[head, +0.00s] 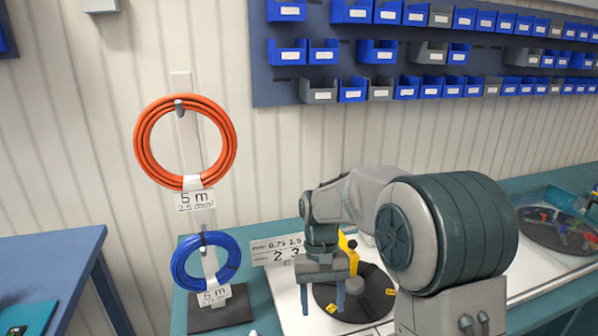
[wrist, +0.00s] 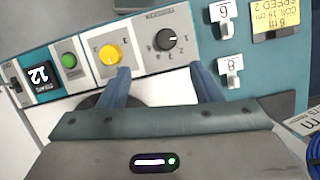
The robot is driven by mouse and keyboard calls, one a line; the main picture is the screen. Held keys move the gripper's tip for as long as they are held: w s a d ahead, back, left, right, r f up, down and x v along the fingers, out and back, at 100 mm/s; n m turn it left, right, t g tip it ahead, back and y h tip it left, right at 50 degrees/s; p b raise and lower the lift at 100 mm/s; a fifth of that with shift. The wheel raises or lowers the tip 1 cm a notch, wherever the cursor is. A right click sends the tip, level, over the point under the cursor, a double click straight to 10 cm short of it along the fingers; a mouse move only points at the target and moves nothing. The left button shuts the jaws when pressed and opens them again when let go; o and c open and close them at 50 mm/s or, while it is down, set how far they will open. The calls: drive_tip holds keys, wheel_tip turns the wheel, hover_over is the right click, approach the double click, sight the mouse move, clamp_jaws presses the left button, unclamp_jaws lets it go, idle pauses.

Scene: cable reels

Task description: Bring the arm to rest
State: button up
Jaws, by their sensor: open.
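My gripper (head: 323,296) points down over the teal workbench (head: 262,300), in front of a dark round turntable (head: 372,303) with a yellow part (head: 347,246). In the wrist view my gripper (wrist: 158,80) shows two blue fingers spread apart with nothing between them. My arm is bent, with its grey and dark green links at the right of the head view. The part of the bench behind my arm is hidden.
A stand at the left holds an orange cable coil (head: 146,142) above a blue cable coil (head: 184,278). A control panel with a yellow knob (wrist: 109,54) and green button (wrist: 69,60) lies just beyond my fingers. Wall bins (head: 377,52) hang behind. A blue table (head: 50,262) stands left.

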drive_tip(key=s+d+r+t, duration=0.2)
drive_tip(key=s+d, duration=0.1)
drive_tip(key=s, duration=0.2)
drive_tip(key=s+d+r+t, duration=0.1)
drive_tip(key=s+d+t, duration=0.1)
drive_tip(key=s, duration=0.4)
drive_tip(key=s+d+r+m+t, duration=0.1)
drive_tip(key=s+d+r+t, duration=0.1)
drive_tip(key=s+d, duration=0.2)
drive_tip(key=shift+s+d+r+t, duration=0.3)
drive_tip(key=shift+s+t, duration=0.1)
drive_tip(key=shift+s, duration=0.65)
